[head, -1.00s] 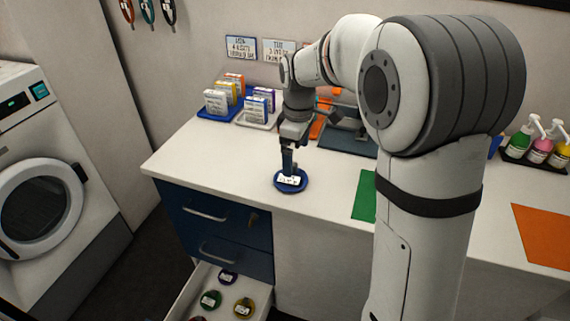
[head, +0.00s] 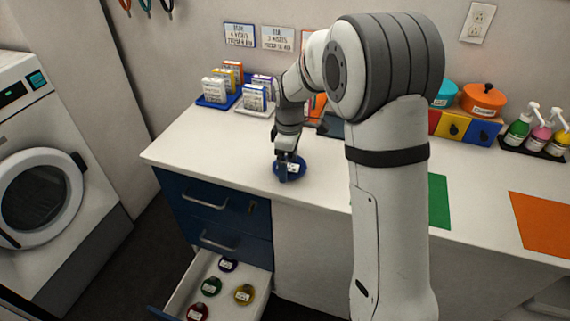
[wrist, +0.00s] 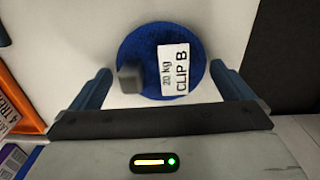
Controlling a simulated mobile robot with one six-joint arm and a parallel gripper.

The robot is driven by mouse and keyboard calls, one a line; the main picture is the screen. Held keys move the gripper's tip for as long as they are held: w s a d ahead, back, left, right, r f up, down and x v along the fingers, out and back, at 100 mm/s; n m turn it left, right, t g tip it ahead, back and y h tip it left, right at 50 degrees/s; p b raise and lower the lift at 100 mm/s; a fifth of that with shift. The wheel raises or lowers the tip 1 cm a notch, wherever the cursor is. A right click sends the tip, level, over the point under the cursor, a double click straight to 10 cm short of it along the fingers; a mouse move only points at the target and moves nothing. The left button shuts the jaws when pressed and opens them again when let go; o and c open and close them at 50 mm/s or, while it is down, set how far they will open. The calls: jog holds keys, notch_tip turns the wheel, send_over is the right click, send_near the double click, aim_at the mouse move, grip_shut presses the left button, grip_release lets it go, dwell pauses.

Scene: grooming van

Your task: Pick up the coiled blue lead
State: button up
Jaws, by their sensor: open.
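The coiled blue lead (head: 297,168) lies flat on the white counter near its front left part. In the wrist view the lead (wrist: 190,58) is a round blue coil with a grey clip and a white label reading "20 kg CLIP B". My gripper (head: 286,172) is at the coil, pointing down. In the wrist view my gripper (wrist: 170,90) is open, with one blue finger at the left and one at the right of the coil's near part. The coil lies between and beyond the fingers; I cannot tell whether they touch it.
An open drawer (head: 185,290) below holds several coiled leads. A blue tray (head: 215,103) and a white tray (head: 252,111) with small boxes stand behind. A green mat (head: 439,202) and an orange mat (head: 545,225) lie to the right. The counter's front left is clear.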

jog(key=c, duration=1)
